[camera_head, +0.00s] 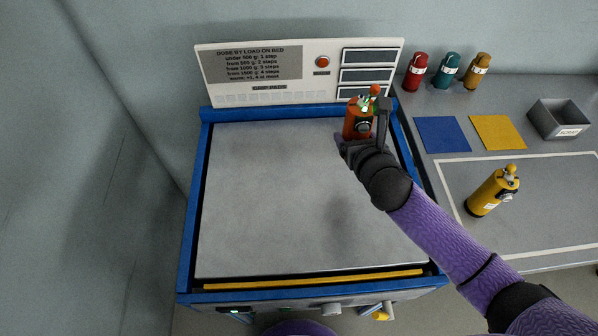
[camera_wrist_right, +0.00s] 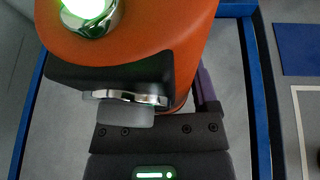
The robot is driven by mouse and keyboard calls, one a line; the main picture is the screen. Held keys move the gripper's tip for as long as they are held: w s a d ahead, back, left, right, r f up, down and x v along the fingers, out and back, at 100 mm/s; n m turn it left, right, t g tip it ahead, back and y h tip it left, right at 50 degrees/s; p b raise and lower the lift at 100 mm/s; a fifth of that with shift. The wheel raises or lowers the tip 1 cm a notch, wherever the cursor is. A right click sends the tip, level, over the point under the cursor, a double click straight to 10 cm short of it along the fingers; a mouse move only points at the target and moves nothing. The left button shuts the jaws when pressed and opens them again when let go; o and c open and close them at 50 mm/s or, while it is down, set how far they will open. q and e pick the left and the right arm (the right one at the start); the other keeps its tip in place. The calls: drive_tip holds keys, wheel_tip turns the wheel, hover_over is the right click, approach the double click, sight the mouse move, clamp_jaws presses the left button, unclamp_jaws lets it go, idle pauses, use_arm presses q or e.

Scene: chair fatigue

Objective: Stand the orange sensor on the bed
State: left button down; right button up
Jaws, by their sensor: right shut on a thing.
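The orange sensor (camera_head: 354,121) is a small upright cylinder with a knob on top, at the back right of the grey bed (camera_head: 290,200). My right gripper (camera_head: 372,125) is shut on it. In the right wrist view the orange sensor (camera_wrist_right: 150,35) fills the upper middle, with a lit green light on top and a dark block facing me. The bed also shows behind it in the right wrist view (camera_wrist_right: 60,120). Whether the sensor's base touches the bed is hidden by my gripper and hand. My left gripper is not in view.
A panel (camera_head: 250,66) with printed text and a red button (camera_head: 323,62) stands behind the bed. On the right table are a yellow sensor (camera_head: 490,194), blue (camera_head: 442,134) and yellow (camera_head: 498,132) squares, a grey bin (camera_head: 560,118) and several coloured cylinders. Most of the bed is clear.

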drive_tip(key=shift+y, duration=0.3)
drive_tip(key=f+b, duration=0.2)
drive_tip(key=f, duration=0.1)
drive_tip(key=f+b, duration=0.2)
drive_tip(key=f, duration=0.2)
drive_tip(key=f+b, duration=0.2)
drive_tip(key=f, duration=0.2)
drive_tip(key=shift+w+d+f, duration=0.2)
drive_tip(key=shift+d+f, duration=0.05)
drive_tip(key=shift+d, duration=0.15)
drive_tip(key=shift+r, duration=0.25)
drive_tip(key=shift+f, duration=0.2)
drive_tip(key=o, duration=1.3)
drive_tip(key=shift+c, duration=0.2)
drive_tip(key=shift+r, duration=0.35)
drive_tip(key=p+v, duration=0.4)
drive_tip(key=v, duration=0.7)
drive_tip(key=shift+f+p, duration=0.1)
drive_tip(key=shift+p, duration=0.25)
drive_tip(key=shift+s, duration=0.45)
